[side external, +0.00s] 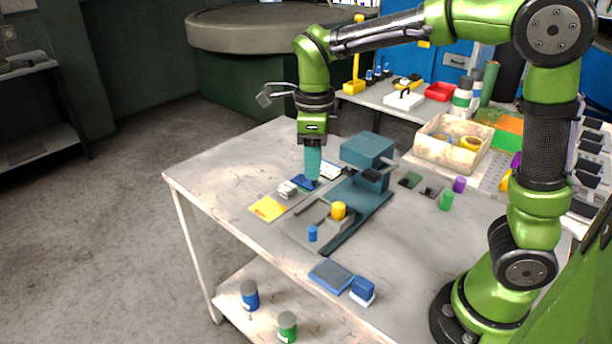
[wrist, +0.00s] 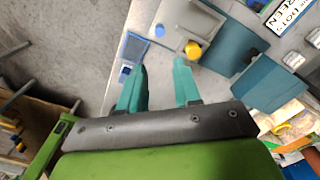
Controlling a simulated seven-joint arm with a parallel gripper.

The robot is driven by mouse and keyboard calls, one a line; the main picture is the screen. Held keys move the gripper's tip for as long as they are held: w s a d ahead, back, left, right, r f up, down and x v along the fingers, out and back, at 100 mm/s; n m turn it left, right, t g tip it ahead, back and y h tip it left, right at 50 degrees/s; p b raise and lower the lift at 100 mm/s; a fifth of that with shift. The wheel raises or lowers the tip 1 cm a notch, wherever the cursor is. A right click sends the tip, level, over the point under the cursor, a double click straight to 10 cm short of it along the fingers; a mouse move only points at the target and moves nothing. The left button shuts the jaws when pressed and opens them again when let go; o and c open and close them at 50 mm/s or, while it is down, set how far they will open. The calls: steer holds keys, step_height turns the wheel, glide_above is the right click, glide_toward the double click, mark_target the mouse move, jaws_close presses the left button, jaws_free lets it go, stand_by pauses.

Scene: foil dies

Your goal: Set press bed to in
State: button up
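The teal press (side external: 367,150) stands on the table, with a long teal base (side external: 362,205) running toward the front. The grey press bed (side external: 295,228) lies at the front-left of the base, clear of the press head. A yellow knob (side external: 338,210) and a small blue peg (side external: 312,233) stand on the bed; the wrist view also shows the knob (wrist: 193,50) and peg (wrist: 159,30). My gripper (side external: 312,178) points down behind the bed, to the left of the press head. In the wrist view its teal fingers (wrist: 160,66) are apart with nothing held between them.
Yellow (side external: 267,208) and blue (side external: 305,182) cards and a pale block (side external: 287,189) lie left of the bed. Green and purple cylinders stand right of the press. The table's left corner is clear.

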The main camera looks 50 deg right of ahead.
mark_target(312, 228)
step_height(312, 228, down, 17)
steer(key=shift+r, duration=0.15)
steer(key=shift+c, duration=0.3)
jaws_close()
